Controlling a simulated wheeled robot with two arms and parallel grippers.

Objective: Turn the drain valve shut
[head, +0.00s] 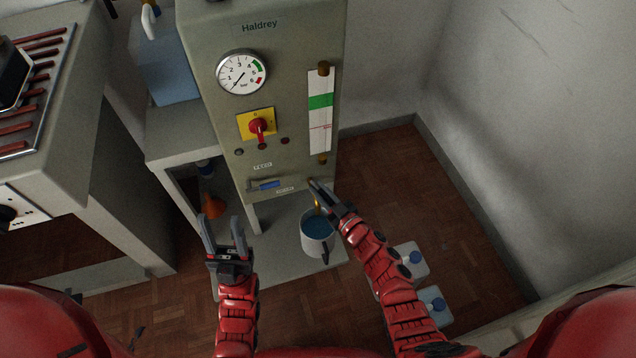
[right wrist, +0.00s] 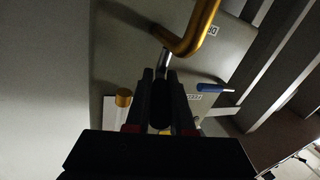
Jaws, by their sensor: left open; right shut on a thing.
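The drain valve is at the lower right of the grey boiler front (head: 225,110), beside the DRAIN label (right wrist: 212,32). In the right wrist view its metal stem (right wrist: 164,58) runs beside the brass spout (right wrist: 200,25) to a dark handle (right wrist: 160,105) between my fingers. My right gripper (head: 316,187) is shut on that handle; it also shows in the right wrist view (right wrist: 160,76). It mostly hides the valve in the head view. How far the valve is turned, I cannot tell. My left gripper (head: 221,224) is open and empty, left of the jug.
A jug (head: 318,246) of blue liquid stands under the spout. A blue lever (head: 268,184) sits left of the drain. Above are a gauge (head: 241,72), a red knob (head: 259,126) and a sight glass (head: 321,105). White containers (head: 411,261) stand at right.

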